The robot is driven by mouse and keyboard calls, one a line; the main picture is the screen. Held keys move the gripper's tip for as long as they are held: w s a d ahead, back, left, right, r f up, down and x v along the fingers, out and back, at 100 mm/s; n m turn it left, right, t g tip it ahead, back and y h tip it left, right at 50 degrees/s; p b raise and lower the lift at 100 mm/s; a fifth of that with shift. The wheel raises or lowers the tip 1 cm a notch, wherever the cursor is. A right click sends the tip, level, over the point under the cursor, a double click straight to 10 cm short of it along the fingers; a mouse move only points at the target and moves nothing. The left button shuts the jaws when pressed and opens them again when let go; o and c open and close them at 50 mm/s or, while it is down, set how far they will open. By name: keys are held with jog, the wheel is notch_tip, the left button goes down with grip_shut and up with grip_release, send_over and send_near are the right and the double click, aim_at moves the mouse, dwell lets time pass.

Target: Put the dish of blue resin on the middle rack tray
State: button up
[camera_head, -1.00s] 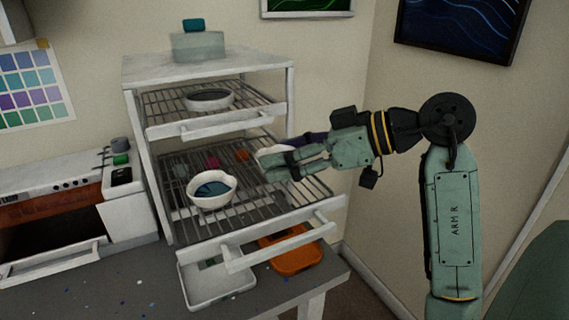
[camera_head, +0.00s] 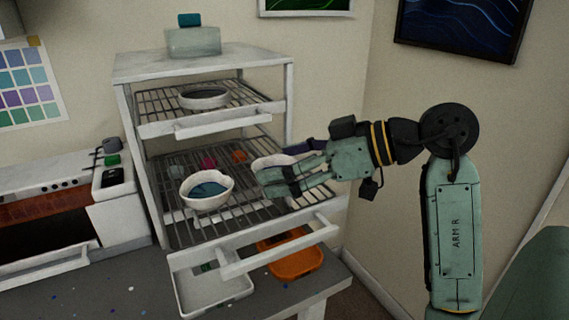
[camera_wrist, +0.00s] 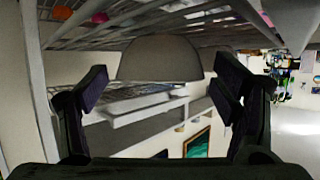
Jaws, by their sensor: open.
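The middle rack tray (camera_head: 240,213) is pulled out, its wire shelf over a white front bar. A white dish of blue resin (camera_head: 207,190) stands upright on it, left of my gripper. A second pale dish (camera_head: 265,162) is at the right of this tray, partly behind my gripper (camera_head: 268,182); its contents are hidden. The wrist view seems upside down. There a plain grey bowl (camera_wrist: 160,58) shows between the two dark fingers of my gripper (camera_wrist: 160,95), with gaps at both sides. My gripper is open.
The upper tray (camera_head: 210,125) holds a dish with dark contents (camera_head: 204,98). Pink (camera_head: 208,163) and orange (camera_head: 239,156) items lie at the back of the middle tray. Below are a white tray (camera_head: 215,292) and an orange tray (camera_head: 292,264). A bottle (camera_head: 193,40) stands on top.

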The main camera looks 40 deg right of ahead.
jog(key=shift+r, duration=0.25)
jog(key=b+v, duration=0.2)
jog(key=v, duration=1)
jog(key=shift+b, duration=0.3)
jog(key=shift+f, duration=0.1)
dwell(0.5)
